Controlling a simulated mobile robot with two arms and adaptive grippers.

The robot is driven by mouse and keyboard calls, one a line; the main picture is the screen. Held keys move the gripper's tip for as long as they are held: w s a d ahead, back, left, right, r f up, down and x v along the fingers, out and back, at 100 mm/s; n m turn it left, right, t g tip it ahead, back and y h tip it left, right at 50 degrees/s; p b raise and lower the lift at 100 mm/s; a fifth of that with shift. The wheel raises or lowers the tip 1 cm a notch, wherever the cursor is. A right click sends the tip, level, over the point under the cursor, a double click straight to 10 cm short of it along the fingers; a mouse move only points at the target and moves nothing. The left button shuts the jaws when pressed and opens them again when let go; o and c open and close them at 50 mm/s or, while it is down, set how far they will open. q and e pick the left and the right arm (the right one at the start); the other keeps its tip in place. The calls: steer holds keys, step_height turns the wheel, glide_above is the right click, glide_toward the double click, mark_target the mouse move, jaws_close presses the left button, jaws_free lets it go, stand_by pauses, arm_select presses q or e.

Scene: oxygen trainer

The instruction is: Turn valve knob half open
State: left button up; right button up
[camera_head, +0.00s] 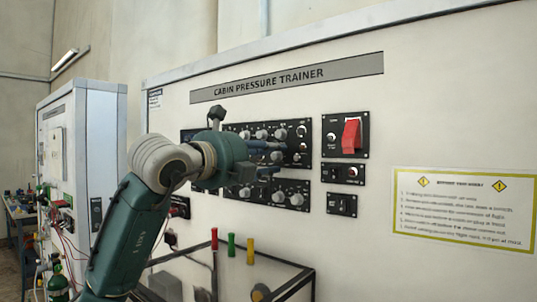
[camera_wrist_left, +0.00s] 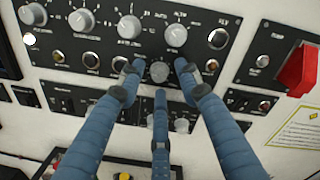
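My left gripper (camera_head: 272,158) reaches in from the left to the black knob panels of the white cabin pressure trainer. In the left wrist view its three blue fingers (camera_wrist_left: 160,82) are spread around a small grey round knob (camera_wrist_left: 159,72) on the lower row of the upper panel. Two fingertips are left and right of the knob and one is below it. Gaps show between the knob and the side fingers; I cannot tell whether any finger touches it. In the head view the gripper and wrist hide part of the panels. My right gripper is not in view.
A red switch cover (camera_head: 352,135) is right of the knob panels. Larger grey knobs (camera_wrist_left: 129,27) line the row above. A yellow-bordered notice (camera_head: 464,209) is further right. Red, green and yellow handles (camera_head: 231,245) stand below in a dark frame. Another white cabinet is at left.

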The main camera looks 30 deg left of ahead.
arm_select(q)
steer(key=shift+w+f, duration=0.1)
jaws_close()
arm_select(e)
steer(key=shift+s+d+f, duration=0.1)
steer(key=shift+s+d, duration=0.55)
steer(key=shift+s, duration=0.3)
arm_select(q)
steer(key=shift+m, duration=0.3)
steer(key=m, duration=0.3)
steer(key=shift+f, duration=0.1)
steer(key=m, duration=0.5)
steer(key=shift+b, duration=0.3)
steer(key=m, duration=0.5)
steer(key=shift+f+m+h, duration=0.1)
steer(key=shift+m+h, duration=0.2)
steer(key=shift+m, duration=0.4)
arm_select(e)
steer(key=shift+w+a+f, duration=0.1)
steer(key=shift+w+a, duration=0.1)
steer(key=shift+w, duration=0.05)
arm_select(q)
steer(key=shift+f, duration=0.1)
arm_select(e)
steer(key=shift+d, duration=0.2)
